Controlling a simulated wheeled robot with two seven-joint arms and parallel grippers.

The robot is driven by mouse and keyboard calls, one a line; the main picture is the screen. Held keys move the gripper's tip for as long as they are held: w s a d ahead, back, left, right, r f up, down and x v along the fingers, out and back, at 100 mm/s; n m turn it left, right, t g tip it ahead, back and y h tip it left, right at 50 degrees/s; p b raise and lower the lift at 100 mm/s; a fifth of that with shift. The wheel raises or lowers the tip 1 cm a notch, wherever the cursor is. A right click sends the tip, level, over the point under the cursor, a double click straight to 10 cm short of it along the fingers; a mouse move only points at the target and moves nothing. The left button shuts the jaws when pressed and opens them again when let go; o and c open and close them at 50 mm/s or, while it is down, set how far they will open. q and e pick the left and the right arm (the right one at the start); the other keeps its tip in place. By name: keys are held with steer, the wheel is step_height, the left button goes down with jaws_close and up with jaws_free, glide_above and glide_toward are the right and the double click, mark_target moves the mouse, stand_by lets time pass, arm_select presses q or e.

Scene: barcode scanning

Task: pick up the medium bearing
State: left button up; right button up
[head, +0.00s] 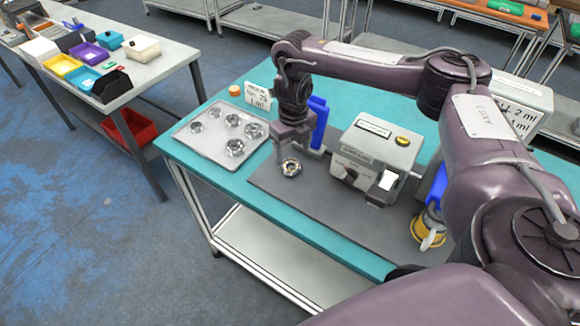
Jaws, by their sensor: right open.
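A silvery ring-shaped bearing (291,168) is at the left part of the dark grey mat (330,205), directly below my right gripper. My right gripper (290,150) points down over it with open jaws. Whether the fingertips touch the bearing is too small to tell. Several other bearings of different sizes (235,148) lie in the light grey tray (208,144) to the left. No label I can read tells which bearing is the medium one. My left gripper is out of view.
A grey box-shaped device (378,143) with a yellow button stands right of the gripper. A blue upright part (318,124) is close behind the gripper. A white sign (258,96) stands behind the tray. A yellow-and-white object (430,228) is at the right. The mat's front is clear.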

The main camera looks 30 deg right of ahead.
mark_target(291, 166)
steer(key=f, duration=0.3)
steer(key=shift+w+a+f, duration=0.1)
steer(key=shift+w+f, duration=0.15)
steer(key=shift+f+p, duration=0.3)
steer(key=shift+f, duration=0.55)
steer(key=c, duration=1.2)
steer(key=shift+o, duration=0.2)
steer(key=shift+w, duration=0.1)
